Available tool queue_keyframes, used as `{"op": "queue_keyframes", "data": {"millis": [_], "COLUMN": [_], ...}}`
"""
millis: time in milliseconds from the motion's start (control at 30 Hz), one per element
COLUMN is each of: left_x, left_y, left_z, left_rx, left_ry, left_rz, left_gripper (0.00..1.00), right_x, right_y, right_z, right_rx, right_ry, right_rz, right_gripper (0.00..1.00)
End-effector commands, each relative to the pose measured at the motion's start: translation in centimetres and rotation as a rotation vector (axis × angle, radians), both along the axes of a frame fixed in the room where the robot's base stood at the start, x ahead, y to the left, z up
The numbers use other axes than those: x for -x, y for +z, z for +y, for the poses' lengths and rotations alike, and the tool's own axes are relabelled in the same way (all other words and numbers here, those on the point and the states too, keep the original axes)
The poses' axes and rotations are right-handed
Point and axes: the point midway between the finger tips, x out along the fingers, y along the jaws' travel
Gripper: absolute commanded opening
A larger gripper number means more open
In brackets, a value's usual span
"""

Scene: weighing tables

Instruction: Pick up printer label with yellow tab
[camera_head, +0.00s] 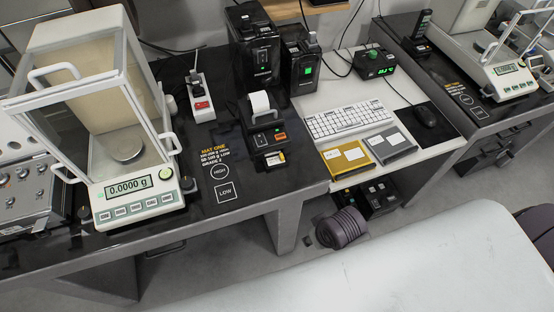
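A small white label with a yellow tab (275,157) sits at the front of the black label printer (265,124) on the dark left table. The label is small in the picture, and I cannot tell how it is attached. A white paper roll (260,104) sits at the printer's top. Neither of my grippers shows in the head view.
An analytical balance (138,196) reading 0.0000 g stands left of the printer. Two black boxes (301,68) stand behind it. A keyboard (348,119), yellow box (346,159) and grey box (390,144) lie to the right. Dark tabletop left of the printer is fairly clear.

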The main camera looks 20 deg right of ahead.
Motion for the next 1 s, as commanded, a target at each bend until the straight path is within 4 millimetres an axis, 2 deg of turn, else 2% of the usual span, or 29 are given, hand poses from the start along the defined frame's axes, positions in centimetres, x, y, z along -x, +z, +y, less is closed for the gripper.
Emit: {"op": "queue_keyframes", "data": {"millis": [33, 367, 600, 767, 900, 1000], "left_x": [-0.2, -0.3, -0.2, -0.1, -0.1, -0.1], "left_y": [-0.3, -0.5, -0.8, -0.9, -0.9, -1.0], "left_z": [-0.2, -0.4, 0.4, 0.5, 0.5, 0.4], "left_rx": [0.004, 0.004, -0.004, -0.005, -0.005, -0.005], "left_ry": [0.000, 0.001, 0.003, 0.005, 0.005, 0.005], "left_rz": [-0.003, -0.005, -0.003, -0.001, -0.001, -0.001], "left_gripper": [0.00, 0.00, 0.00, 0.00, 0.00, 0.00], "right_x": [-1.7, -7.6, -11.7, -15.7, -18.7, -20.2], "right_y": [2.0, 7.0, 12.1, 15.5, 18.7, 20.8], "right_z": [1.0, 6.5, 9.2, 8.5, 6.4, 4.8], "right_rx": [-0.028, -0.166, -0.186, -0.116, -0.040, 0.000], "right_ry": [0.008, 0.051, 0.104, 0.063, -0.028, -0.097], "right_rz": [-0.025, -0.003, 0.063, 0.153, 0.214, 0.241], "right_gripper": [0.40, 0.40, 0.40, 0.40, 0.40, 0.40]}}
